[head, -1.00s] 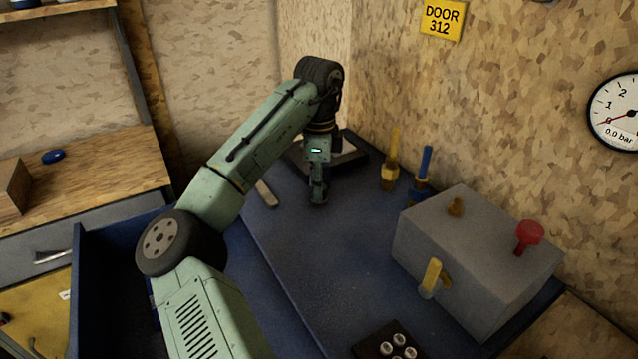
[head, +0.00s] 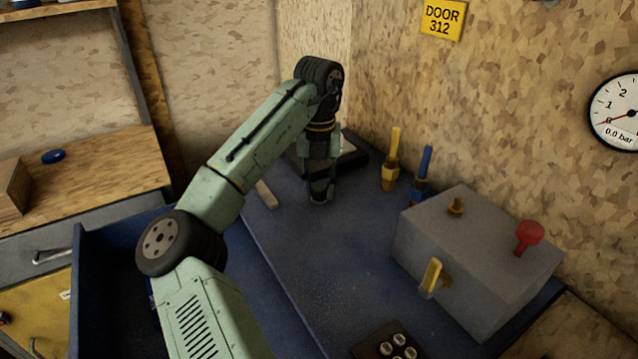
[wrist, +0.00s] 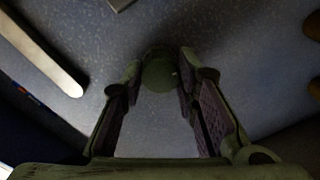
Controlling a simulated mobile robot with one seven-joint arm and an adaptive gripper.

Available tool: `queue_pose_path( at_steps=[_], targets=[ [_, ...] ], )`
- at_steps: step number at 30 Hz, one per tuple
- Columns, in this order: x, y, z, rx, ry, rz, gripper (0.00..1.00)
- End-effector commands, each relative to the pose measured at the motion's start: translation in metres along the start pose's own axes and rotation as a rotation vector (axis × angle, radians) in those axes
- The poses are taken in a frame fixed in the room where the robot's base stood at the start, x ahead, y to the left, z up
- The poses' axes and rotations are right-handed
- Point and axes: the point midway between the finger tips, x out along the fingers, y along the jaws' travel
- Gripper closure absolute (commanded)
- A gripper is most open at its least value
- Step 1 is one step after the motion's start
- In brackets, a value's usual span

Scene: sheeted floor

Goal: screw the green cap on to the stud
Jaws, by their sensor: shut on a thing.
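My gripper (head: 319,193) points down low over the blue bench surface, near its back corner. In the wrist view its two fingers (wrist: 160,80) are closed in on the round green cap (wrist: 160,70), which sits between the fingertips. The cap is dark and seen from above. In the head view the fingers and wrist mostly hide the cap. I cannot make out the stud, nor whether the cap touches it; what lies under the cap is hidden.
A grey box (head: 465,260) with a red knob (head: 529,236) stands at right. Yellow (head: 391,165) and blue (head: 423,170) upright tools stand by the wall. A dark tray (head: 352,158) lies behind my gripper, a pale bar (head: 266,193) to its left. The bench middle is clear.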

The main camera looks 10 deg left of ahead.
Motion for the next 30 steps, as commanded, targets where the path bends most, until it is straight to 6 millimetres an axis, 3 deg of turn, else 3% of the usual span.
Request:
queue_pose_path(
  at_steps=[9, 10, 20, 26, 30],
  targets=[
    [0.0, 0.0, -0.0003, 0.067, 0.001, 0.0, 1.0],
    [0.0, 0.0, -0.0003, 0.067, 0.001, 0.0, 0.71],
    [0.0, 0.0001, -0.0002, 0.065, 0.001, 0.0, 0.49],
    [0.0, 0.0001, -0.0001, 0.064, 0.0, 0.0, 0.48],
    [0.0001, 0.0001, -0.0001, 0.064, 0.001, 0.0, 0.55]
  ],
)
